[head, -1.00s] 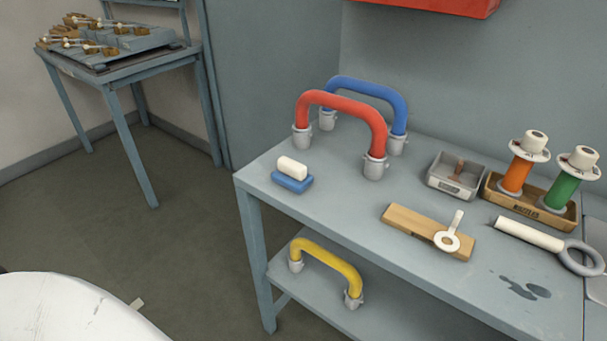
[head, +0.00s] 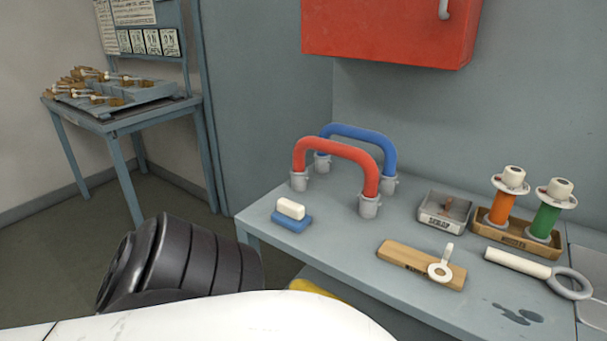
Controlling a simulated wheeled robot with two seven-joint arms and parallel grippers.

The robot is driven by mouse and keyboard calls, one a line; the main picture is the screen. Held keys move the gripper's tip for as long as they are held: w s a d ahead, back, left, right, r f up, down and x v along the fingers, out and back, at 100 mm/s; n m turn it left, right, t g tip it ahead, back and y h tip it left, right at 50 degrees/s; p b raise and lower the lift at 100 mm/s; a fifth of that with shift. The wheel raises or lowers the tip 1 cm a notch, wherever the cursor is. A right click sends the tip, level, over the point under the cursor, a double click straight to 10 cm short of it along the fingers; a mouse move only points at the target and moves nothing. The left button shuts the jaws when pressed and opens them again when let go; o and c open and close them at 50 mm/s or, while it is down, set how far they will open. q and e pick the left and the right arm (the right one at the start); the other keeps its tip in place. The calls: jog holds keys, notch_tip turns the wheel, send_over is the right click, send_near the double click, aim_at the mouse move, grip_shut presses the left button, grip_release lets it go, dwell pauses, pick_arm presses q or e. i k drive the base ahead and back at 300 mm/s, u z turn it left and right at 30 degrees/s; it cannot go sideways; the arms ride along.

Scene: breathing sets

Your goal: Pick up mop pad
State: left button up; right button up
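A small blue block with a white rounded piece on top (head: 291,217) lies at the left end of the grey-blue workbench (head: 345,253); it may be the mop pad, but I cannot be sure. A dark wet-looking patch (head: 517,313) is on the bench at the lower right. A white arm link of mine with a black ribbed joint fills the lower left, in front of the bench's left end. Neither of my grippers shows.
Red (head: 337,150) and blue (head: 361,133) pipe hoses stand behind the block. A grey tray (head: 444,222), a wooden board (head: 408,257), a wooden holder with orange and green spools (head: 500,238) and a white ring-ended tool (head: 517,262) lie rightward. A red cabinet (head: 390,30) hangs above.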

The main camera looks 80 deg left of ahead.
aim_at(290, 215)
jog(key=k, duration=0.4)
jog(key=u, duration=1.05)
